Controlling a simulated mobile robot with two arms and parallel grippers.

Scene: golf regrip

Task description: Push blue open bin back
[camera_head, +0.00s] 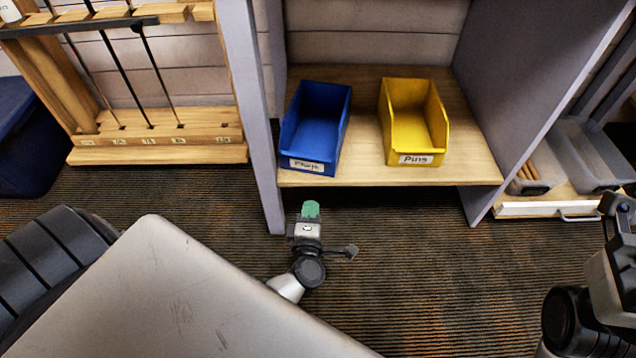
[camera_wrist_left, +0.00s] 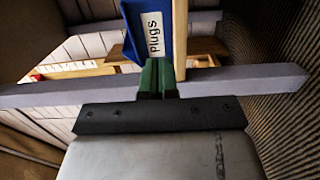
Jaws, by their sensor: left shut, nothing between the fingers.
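The blue open bin (camera_head: 315,128) stands on the wooden shelf (camera_head: 364,130), left of the yellow bin, with its labelled front at the shelf's front edge. The bin (camera_wrist_left: 146,14) and its "Plugs" label also show in the left wrist view, just beyond my fingers. My left gripper (camera_head: 310,210) is shut and empty, in front of and below the bin's front. Its green fingertips (camera_wrist_left: 156,78) are together in the wrist view; I cannot tell whether they touch the bin. Part of my right gripper (camera_head: 617,212) shows at the right edge, its fingertips unclear.
A yellow bin labelled "Pins" (camera_head: 413,120) stands on the same shelf. Grey uprights (camera_head: 250,100) bound the shelf at both sides. A wooden club rack (camera_head: 160,135) stands left, and clear trays (camera_head: 590,155) sit right. There is bare shelf behind the blue bin.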

